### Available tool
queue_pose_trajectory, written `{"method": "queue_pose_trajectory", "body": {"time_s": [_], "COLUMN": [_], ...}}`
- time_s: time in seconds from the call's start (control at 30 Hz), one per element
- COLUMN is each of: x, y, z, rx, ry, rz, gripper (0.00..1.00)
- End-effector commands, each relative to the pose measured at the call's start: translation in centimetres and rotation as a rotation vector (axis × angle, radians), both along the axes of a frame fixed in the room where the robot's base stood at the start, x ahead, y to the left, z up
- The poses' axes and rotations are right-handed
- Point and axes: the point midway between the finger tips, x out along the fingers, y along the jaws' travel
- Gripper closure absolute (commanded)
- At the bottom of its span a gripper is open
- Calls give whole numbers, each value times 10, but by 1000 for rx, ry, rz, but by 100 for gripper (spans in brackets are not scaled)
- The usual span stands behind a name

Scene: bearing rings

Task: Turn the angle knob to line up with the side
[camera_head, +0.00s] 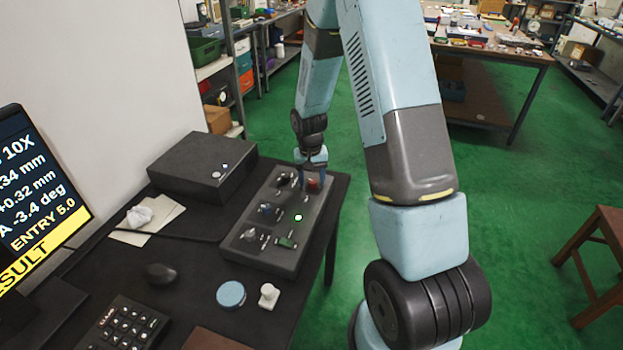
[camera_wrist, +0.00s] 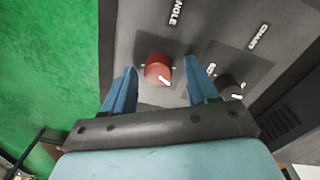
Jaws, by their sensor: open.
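The angle knob (camera_wrist: 158,68) is a red round knob with a white pointer mark, set in the grey control panel (camera_wrist: 140,40) beside the printed label "ANGLE". In the wrist view its pointer slants down and right. My gripper (camera_wrist: 160,82) is open, with one blue finger on each side of the red knob and a gap to it on both sides. In the head view the knob (camera_head: 313,184) shows just below my gripper (camera_head: 312,172) at the panel's far right end. The monitor (camera_head: 40,195) at the left reads "A -3.4 deg" and "ENTRY 5.0".
A black knob (camera_wrist: 230,86) sits right of the red knob in the wrist view. The panel holds several other controls. A mouse (camera_head: 160,274), keypad (camera_head: 122,327) and blue round lid (camera_head: 231,294) lie in front.

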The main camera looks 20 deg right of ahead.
Motion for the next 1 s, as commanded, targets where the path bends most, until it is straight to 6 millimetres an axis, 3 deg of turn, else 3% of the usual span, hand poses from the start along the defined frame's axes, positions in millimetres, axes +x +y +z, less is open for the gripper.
{"method": "queue_pose_trajectory", "body": {"time_s": [0.27,0.8,1.0], "x": [0,2,2], "y": [0,5,6], "z": [10,104,128], "rx": [0,0,0], "ry": [-1,-3,-1], "rz": [-1,0,-1], "gripper": [42,42,42]}}
